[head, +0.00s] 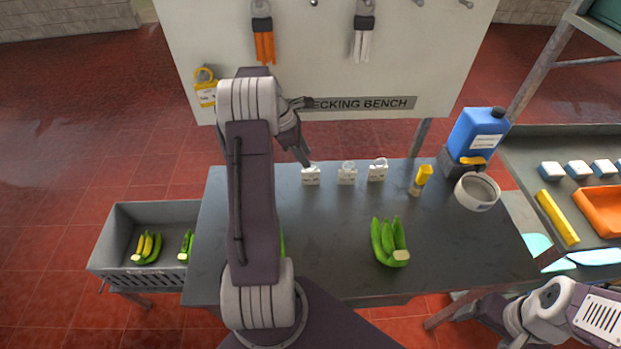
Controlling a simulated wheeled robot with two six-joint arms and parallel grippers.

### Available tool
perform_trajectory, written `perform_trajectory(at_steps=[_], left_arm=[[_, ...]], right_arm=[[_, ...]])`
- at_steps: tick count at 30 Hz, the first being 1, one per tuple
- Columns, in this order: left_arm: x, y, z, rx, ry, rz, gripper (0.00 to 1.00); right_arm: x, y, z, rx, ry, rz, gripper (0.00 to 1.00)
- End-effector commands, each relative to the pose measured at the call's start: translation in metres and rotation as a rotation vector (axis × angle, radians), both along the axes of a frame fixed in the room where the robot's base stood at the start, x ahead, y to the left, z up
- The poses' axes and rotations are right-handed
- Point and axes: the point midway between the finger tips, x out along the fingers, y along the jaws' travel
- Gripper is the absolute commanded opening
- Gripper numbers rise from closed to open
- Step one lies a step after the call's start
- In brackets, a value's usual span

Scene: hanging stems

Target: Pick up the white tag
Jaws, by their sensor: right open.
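Three white tags with loops stand in a row at the back of the grey bench (330,265): a left one (311,177), a middle one (347,177) and a right one (377,173). Their print is too small to read. My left gripper (309,134) is at the bench's back edge, its two fingers apart and nothing seen between them. Its lower fingertip is just above the left white tag; I cannot tell whether it touches. My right gripper (478,311) is low at the right, in front of the bench, away from the tags and partly hidden by its own wrist.
Green bananas (390,243) lie on the bench. A yellow-topped item (421,180), a white bowl (478,191) and a blue jug (478,133) stand at its right. A board (400,60) with a yellow tag (205,88) rises behind. A grey crate (140,217) holds bananas at left.

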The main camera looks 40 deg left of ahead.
Motion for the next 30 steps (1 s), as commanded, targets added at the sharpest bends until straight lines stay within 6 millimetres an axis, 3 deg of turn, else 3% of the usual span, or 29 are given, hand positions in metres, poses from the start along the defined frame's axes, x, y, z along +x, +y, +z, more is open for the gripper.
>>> perform_trajectory(at_steps=[1,5,12,19,26,30], left_arm=[[-0.002,0.013,-0.006,-0.013,0.002,0.046,0.40],[-0.003,0.020,-0.007,-0.024,0.002,0.077,0.40],[0.005,0.009,-0.037,-0.024,0.004,0.071,0.40],[0.009,0.005,-0.049,-0.023,0.004,0.070,0.40],[0.019,-0.007,-0.085,-0.021,0.004,0.069,0.40],[0.021,-0.008,-0.090,-0.019,0.001,0.069,0.40]], right_arm=[[0.000,0.000,-0.003,0.000,0.000,0.000,0.81],[0.000,0.000,-0.002,0.000,0.000,0.000,0.81],[0.000,0.000,0.003,0.000,0.000,0.000,0.81],[0.000,0.000,0.005,0.000,0.000,0.000,0.81],[0.000,0.000,0.012,0.000,0.000,0.000,0.81],[0.000,0.000,0.012,0.000,0.000,0.000,0.81]])
